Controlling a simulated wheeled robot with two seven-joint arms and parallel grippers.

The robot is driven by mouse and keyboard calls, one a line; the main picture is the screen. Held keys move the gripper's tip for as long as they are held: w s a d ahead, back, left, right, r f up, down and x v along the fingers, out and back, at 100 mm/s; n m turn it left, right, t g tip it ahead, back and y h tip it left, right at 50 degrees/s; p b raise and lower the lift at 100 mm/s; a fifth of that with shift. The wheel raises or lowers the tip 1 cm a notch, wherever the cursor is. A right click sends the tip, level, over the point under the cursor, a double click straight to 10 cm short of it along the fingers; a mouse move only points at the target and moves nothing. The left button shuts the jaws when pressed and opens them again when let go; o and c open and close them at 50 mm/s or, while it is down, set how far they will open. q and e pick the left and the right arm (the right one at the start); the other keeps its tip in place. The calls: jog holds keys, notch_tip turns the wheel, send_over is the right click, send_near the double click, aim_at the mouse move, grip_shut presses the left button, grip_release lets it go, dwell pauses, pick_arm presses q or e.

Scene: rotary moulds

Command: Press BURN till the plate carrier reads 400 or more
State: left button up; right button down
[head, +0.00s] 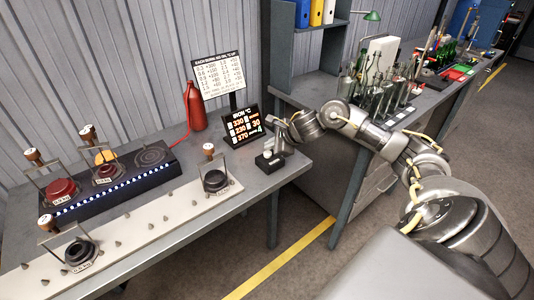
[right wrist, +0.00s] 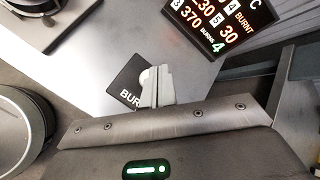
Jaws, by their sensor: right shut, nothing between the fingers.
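A black button box (head: 268,161) with pale buttons stands at the right end of the bench. In the right wrist view its label, partly covered, reads "BUR" (right wrist: 130,98), beside a white button (right wrist: 147,77). My right gripper (head: 283,137) is shut and empty, its fingertips (right wrist: 156,80) over the button; whether they touch it I cannot tell. The "IRON °C" display (head: 243,126) shows 330, 230, 370 and 30; in the right wrist view the display (right wrist: 222,22) shows 370, BURNT, 30 and "BURNS 4". I cannot tell which line is the plate carrier. My left gripper is out of view.
A red bottle (head: 196,106) and a printed burn chart (head: 219,75) stand behind. A side bench holds glass bottles (head: 375,92).

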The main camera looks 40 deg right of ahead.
aim_at(271, 154)
jog(key=shift+r+p, duration=1.55)
jog(key=shift+r, duration=0.95)
